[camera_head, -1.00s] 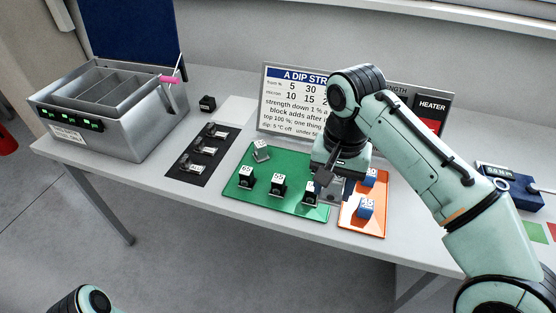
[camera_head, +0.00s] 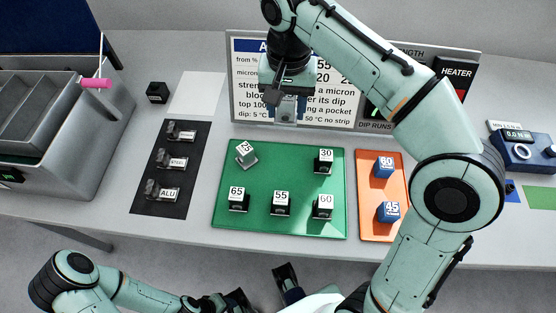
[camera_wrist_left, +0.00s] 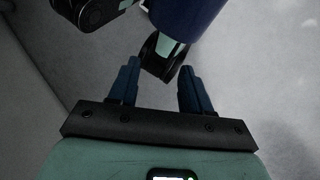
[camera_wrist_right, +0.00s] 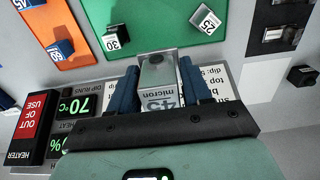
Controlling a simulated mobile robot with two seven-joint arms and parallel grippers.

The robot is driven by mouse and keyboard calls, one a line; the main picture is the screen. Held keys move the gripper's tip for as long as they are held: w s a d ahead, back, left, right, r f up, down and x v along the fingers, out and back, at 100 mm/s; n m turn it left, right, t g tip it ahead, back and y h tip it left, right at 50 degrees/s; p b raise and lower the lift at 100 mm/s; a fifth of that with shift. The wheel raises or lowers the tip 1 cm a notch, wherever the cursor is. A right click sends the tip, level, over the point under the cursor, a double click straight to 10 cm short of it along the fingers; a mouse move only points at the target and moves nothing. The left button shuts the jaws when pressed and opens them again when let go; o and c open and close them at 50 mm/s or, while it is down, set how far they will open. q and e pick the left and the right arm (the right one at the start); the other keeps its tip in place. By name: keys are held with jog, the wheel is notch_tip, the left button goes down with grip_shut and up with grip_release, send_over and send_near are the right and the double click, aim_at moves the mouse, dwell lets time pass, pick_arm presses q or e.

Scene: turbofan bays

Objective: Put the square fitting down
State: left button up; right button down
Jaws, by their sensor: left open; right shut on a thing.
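My right gripper (camera_head: 288,108) is shut on a silvery square fitting (camera_wrist_right: 157,72), which sits between its blue fingers in the right wrist view. A label reading "micron" shows on or just behind it; I cannot tell which. In the head view the gripper and the fitting (camera_head: 287,104) are in front of the sign board, beyond the green mat's back edge. I cannot tell whether the fitting touches the table. My left gripper (camera_wrist_left: 158,68) is open and empty, low in front of the table.
The green mat (camera_head: 262,190) holds several numbered blocks, one tilted. The orange mat (camera_head: 383,230) holds two blue blocks. A dark tray (camera_head: 178,205), black cube (camera_head: 157,92), bath (camera_head: 95,135) and blue meter (camera_head: 525,150) stand around. The white sheet (camera_head: 196,92) is bare.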

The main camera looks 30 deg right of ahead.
jog(key=b, duration=0.4)
send_over(285, 164)
notch_tip(285, 164, down, 13)
pick_arm(q)
jog(key=shift+t, duration=0.5)
jog(key=shift+w+f+b, duration=0.15)
jog(key=shift+w+f, duration=0.1)
jog(key=shift+f, duration=0.5)
jog(key=shift+w+f+b, duration=0.2)
jog(key=shift+w+f, duration=0.05)
jog(key=shift+f, duration=0.5)
jog(key=shift+w+f+b, duration=0.15)
jog(key=shift+w+f, duration=0.1)
jog(key=shift+f, duration=0.5)
pick_arm(e)
jog(key=shift+f, duration=2.7)
jog(key=shift+f, duration=0.1)
jog(key=shift+c, duration=2.4)
grip_release()
pick_arm(q)
jog(key=r+p, duration=0.1)
jog(key=s+r+p, duration=0.1)
jog(key=p, duration=0.1)
jog(key=shift+s+r+g, duration=0.15)
jog(key=shift+r+g, duration=0.15)
jog(key=shift+r, duration=0.05)
pick_arm(e)
notch_tip(285, 164, up, 12)
jog(key=shift+a, duration=0.1)
